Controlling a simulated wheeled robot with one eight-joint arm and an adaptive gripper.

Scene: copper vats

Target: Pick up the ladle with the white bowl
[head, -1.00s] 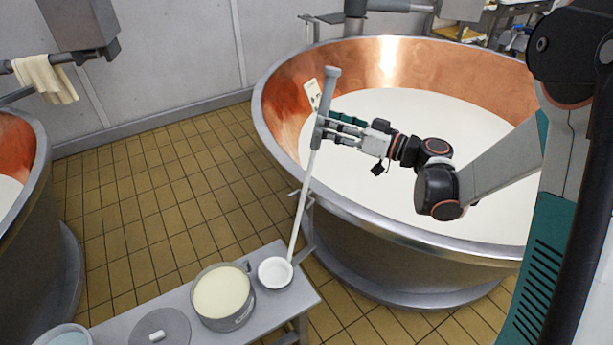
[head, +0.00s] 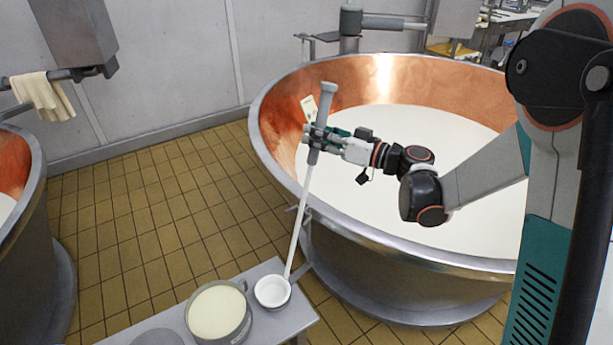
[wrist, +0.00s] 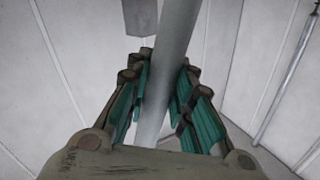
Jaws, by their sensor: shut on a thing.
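The ladle has a long pale handle with a grey grip section (head: 327,102) at its upper end and a white bowl (head: 272,291) at its lower end. It stands nearly upright, leaning a little to the right. Its bowl is at the bench's right end, beside a pot; I cannot tell whether it touches the bench. My gripper (head: 316,138) is shut on the grey upper part of the handle. In the wrist view the handle (wrist: 165,70) passes between both teal fingers.
A grey bench (head: 262,328) carries a pot (head: 219,312) of pale contents left of the bowl. A large copper vat (head: 420,250) full of white liquid is beside the ladle and under my arm. Another vat (head: 45,240) stands at left. Tiled floor between them is clear.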

